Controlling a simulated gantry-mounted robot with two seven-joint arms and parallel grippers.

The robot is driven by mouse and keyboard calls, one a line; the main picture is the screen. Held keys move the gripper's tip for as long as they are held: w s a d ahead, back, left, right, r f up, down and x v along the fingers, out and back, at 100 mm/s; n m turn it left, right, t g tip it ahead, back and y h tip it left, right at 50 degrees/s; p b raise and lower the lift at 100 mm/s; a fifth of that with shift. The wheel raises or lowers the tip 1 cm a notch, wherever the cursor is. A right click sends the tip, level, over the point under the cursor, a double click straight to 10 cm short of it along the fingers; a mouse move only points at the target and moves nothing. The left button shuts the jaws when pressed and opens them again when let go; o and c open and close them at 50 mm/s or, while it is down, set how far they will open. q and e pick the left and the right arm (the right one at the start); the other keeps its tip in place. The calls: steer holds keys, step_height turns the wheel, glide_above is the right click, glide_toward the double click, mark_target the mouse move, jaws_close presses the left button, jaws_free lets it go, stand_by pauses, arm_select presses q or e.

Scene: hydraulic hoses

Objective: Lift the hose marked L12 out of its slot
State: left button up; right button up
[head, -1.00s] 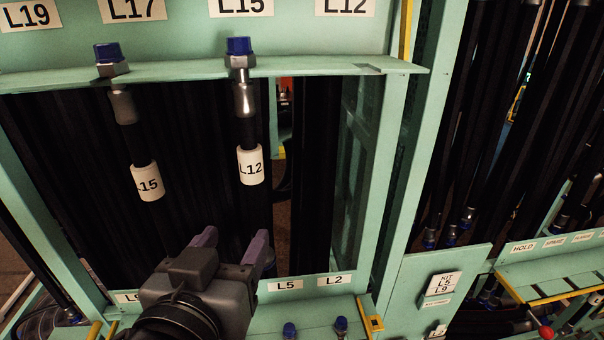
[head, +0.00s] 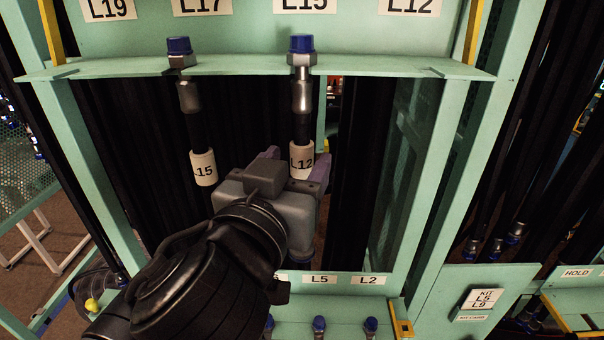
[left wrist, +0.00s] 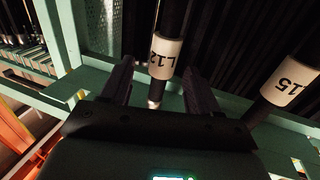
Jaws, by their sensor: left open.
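The hose marked L12 (head: 302,130) hangs from the upper green rail (head: 230,66), its blue cap above the rail and its white L12 tag below. It hangs under the L15 rail label, with the L12 rail label further right. My left gripper (head: 297,168) is open, with its two purple fingers on either side of the hose at the tag's height. In the left wrist view, the L12 tag (left wrist: 165,58) shows between the open fingers (left wrist: 158,84), with gaps visible at both sides. The hose below the tag is hidden behind my gripper in the head view. My right gripper is not in view.
A second hose tagged L15 (head: 203,167) hangs close to the left of L12, under the L17 label. A lower green rail (head: 430,282) carries L5 and L2 labels and blue-capped fittings. Green frame posts stand at both sides, and dark hoses hang behind.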

mark_target(298, 158)
arm_select(q)
steer(key=shift+x, duration=2.05)
steer(key=shift+a+f, duration=0.15)
steer(key=shift+a, duration=0.05)
steer(key=shift+c, duration=0.2)
jaws_close()
